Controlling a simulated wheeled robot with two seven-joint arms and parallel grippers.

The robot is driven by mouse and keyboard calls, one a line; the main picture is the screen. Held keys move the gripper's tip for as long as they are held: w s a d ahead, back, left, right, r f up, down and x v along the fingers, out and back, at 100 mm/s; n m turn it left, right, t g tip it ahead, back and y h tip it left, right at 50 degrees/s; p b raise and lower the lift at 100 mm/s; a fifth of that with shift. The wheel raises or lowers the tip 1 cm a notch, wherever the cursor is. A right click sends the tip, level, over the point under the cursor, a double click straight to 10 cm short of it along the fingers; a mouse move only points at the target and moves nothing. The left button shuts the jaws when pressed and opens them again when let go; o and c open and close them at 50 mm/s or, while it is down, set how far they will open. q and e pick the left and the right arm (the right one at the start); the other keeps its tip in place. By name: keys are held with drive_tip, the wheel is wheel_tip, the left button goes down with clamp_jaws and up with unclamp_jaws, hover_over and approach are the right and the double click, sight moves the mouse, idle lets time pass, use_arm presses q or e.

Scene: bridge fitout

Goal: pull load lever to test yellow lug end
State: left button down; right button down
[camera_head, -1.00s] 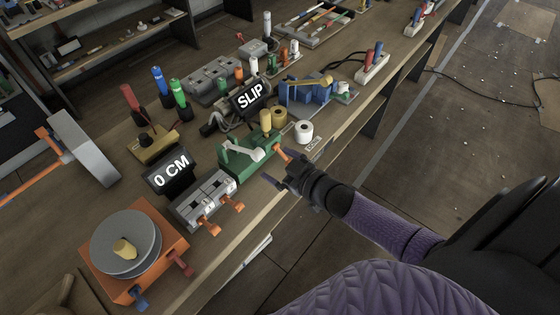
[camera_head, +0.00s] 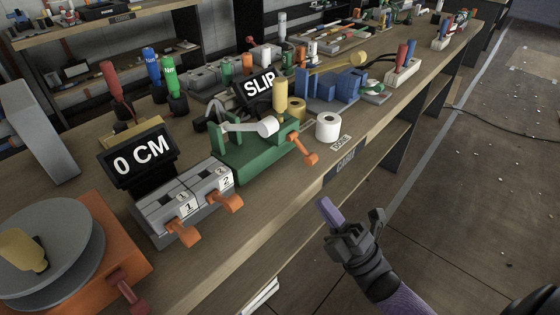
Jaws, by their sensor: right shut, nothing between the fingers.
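The green test fixture (camera_head: 265,150) stands near the bench's front edge. Its orange lever (camera_head: 302,149) sticks out at the front right, tilted down. A pale arm with a round end (camera_head: 266,127) lies across the fixture, and a yellow upright handle (camera_head: 281,100) stands behind it. A black display reading SLIP (camera_head: 261,86) is behind the fixture. I cannot pick out the yellow lug end for certain. My right gripper (camera_head: 340,215) is shut and empty, in front of the bench edge, below and right of the lever, apart from it. My left gripper is out of view.
A grey clamp block with orange levers 1 and 2 (camera_head: 185,205) and a 0 CM display (camera_head: 139,160) stand at left. An orange reel base (camera_head: 115,265) is at front left. White and yellow tape rolls (camera_head: 327,127) sit right of the fixture.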

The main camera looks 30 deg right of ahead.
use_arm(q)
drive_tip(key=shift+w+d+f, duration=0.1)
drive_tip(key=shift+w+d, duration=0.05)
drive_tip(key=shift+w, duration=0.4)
use_arm(e)
drive_tip(key=x, duration=1.3)
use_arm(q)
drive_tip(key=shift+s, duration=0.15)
